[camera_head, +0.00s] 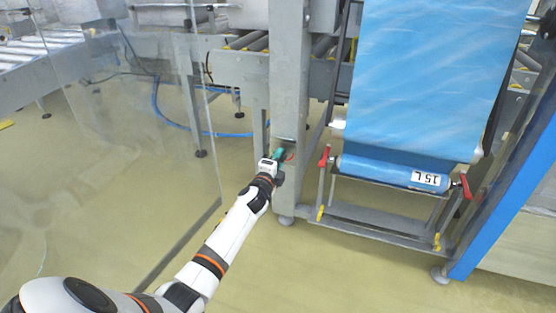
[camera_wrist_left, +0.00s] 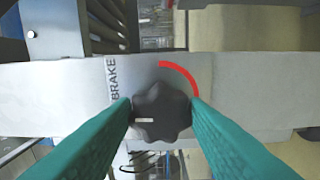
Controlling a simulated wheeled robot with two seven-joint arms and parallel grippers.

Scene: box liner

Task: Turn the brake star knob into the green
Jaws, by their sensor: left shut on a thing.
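The black brake star knob (camera_wrist_left: 161,112) sits on a grey metal post (camera_wrist_left: 245,90), which also stands upright in the head view (camera_head: 289,70). A white mark on the knob points left in the wrist view. The word BRAKE is printed beside the knob, and a red arc (camera_wrist_left: 184,72) curves around its upper right. No green zone shows; my fingers cover part of the plate around the knob. My left gripper (camera_wrist_left: 161,112) has its teal fingers shut on the knob, one on each side. In the head view the left gripper (camera_head: 279,155) is at the post and hides the knob.
A blue film roll (camera_head: 390,172) marked 15L hangs in a frame with red levers right of the post. A clear panel (camera_head: 130,130) stands left of my arm. A blue beam (camera_head: 510,190) is at far right. The floor between is clear.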

